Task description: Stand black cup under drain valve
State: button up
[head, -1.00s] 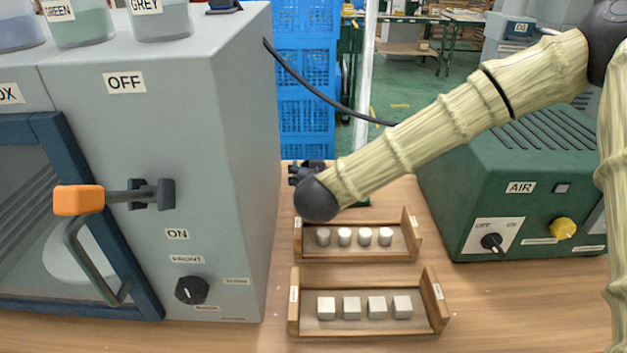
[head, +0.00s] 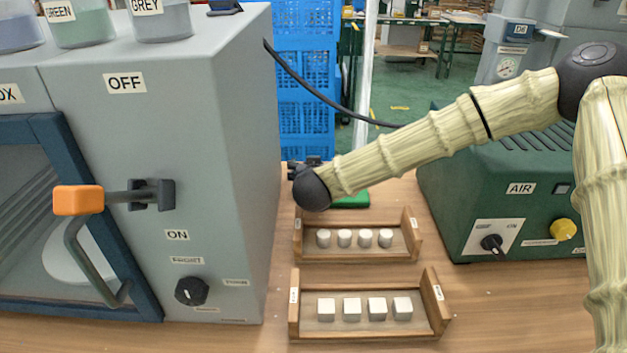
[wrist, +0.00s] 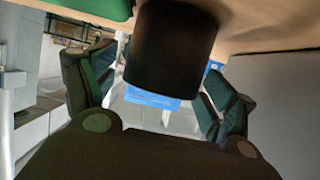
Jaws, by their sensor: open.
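A black cup (wrist: 172,48) fills the upper middle of the wrist view, which shows the tabletop along its top edge. My gripper (wrist: 160,80) is open, with one finger on each side of the cup in that view. I see no clear contact between the fingers and the cup. In the head view only a small dark part of my gripper (head: 302,166) shows behind the end of my arm, beside the grey cabinet. The cup is hidden there. I cannot make out a drain valve in either view.
The grey cabinet (head: 215,120) with an orange-ended lever (head: 78,200) stands at left. Two wooden trays (head: 440,312) (head: 300,240) hold small white pieces in front. A green AIR unit (head: 460,190) stands at right. A green flat thing (head: 352,199) lies behind the trays.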

jog(key=c, duration=1.2)
